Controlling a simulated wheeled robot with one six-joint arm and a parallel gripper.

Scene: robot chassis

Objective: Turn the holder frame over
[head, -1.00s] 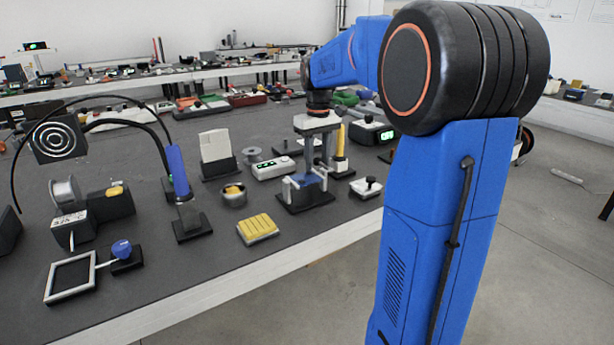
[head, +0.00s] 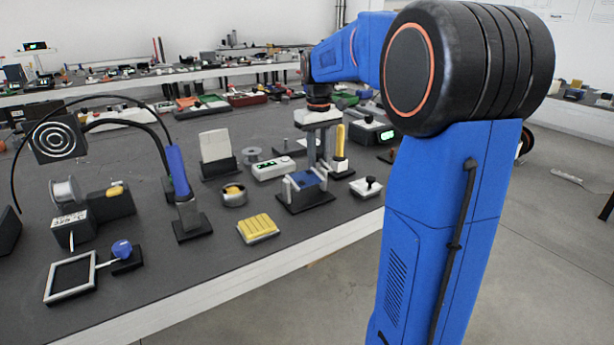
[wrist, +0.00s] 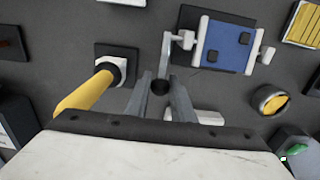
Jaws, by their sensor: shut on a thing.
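The holder frame (head: 307,187) stands on a dark base near the table's front edge, with a blue board held between pale side posts. In the wrist view, the holder frame (wrist: 228,44) lies at the upper middle, its blue board bearing two dark blocks. My gripper (head: 318,168) reaches down just behind the frame. In the wrist view my gripper (wrist: 160,88) is shut on a small dark round knob, at the end of a grey crank arm that seems to run to the frame's left side. The fingers partly hide this crank.
A yellow-handled tool (wrist: 84,96) stands close to my gripper. A round tin (head: 233,195), a yellow ribbed block (head: 258,229) and a small white box with a black knob (head: 366,187) surround the frame. Bare table lies between them.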

